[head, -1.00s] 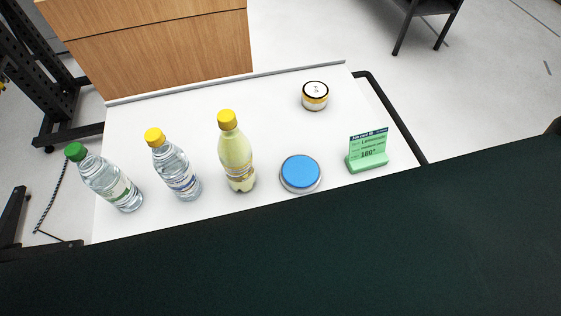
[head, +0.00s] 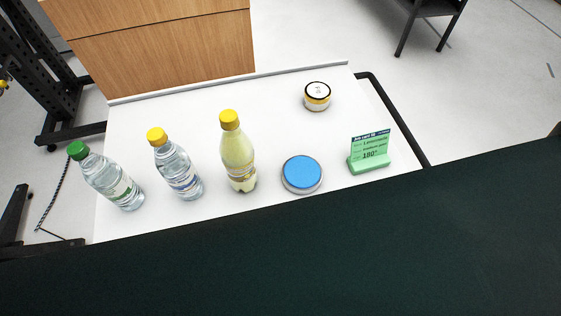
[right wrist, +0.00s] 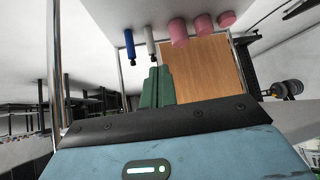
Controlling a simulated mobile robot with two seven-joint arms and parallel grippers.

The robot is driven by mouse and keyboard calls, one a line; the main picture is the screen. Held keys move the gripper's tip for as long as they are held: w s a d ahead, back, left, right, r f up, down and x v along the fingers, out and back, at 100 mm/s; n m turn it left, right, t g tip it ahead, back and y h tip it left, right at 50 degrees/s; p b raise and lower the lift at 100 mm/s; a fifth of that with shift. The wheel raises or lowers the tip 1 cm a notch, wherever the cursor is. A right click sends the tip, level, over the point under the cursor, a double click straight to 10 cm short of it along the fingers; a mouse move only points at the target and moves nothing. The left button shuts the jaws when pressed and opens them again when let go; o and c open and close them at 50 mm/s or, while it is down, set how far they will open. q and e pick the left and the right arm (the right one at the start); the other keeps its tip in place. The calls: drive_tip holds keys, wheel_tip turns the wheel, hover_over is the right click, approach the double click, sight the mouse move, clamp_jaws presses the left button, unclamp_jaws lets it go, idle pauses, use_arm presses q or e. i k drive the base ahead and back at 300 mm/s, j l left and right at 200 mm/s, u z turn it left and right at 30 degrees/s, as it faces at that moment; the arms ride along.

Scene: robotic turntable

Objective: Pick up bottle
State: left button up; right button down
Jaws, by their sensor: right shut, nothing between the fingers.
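Three bottles stand in a row on the white table (head: 285,115) in the head view. A clear bottle with a green cap (head: 108,180) is at the left. A clear bottle with a yellow cap (head: 176,170) is beside it. A pale yellow bottle with a yellow cap (head: 238,158) is nearest the middle. Neither gripper shows in the head view. In the right wrist view, my right gripper (right wrist: 157,72) has its green fingers together, with nothing between them. No bottle from the row is recognisable there.
A blue-topped round button (head: 302,173) is right of the bottles. A small round jar (head: 317,96) stands behind it. A green card stand (head: 369,154) reading 180° is at the right. A dark surface (head: 300,250) covers the foreground. A wooden box front (head: 160,50) is behind the table.

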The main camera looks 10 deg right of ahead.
sight(236, 150)
drive_tip(key=k+z, duration=0.2)
drive_tip(key=z, duration=0.15)
drive_tip(key=k+l+z, duration=0.1)
drive_tip(key=z, duration=0.25)
drive_tip(key=k+l+z, duration=0.15)
drive_tip(key=z, duration=0.2)
drive_tip(key=k, duration=0.1)
